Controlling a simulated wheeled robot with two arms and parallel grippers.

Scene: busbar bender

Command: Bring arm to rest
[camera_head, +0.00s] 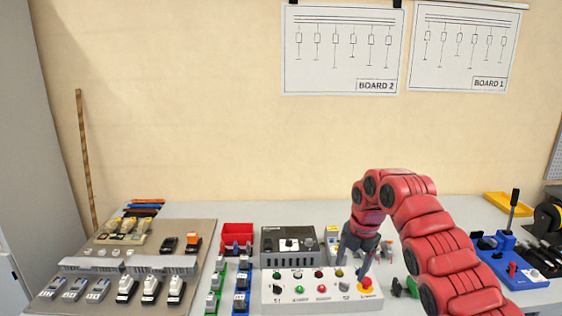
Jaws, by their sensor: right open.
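My right arm comes in from the lower right, arches up and bends down over the table. My right gripper (353,266) points down at the right part of the white control box (310,304), near its red emergency button (366,283). Its two dark fingers are apart, and I see nothing between them. I cannot tell whether the fingertips touch the box. My left gripper is not in view.
A grey panel (206,240) with several devices lies at the left. A red bin (238,234), a dark grey unit (289,244) and green and blue blocks stand mid-table. A blue bending tool (512,262) and yellow tray (507,204) are at the right.

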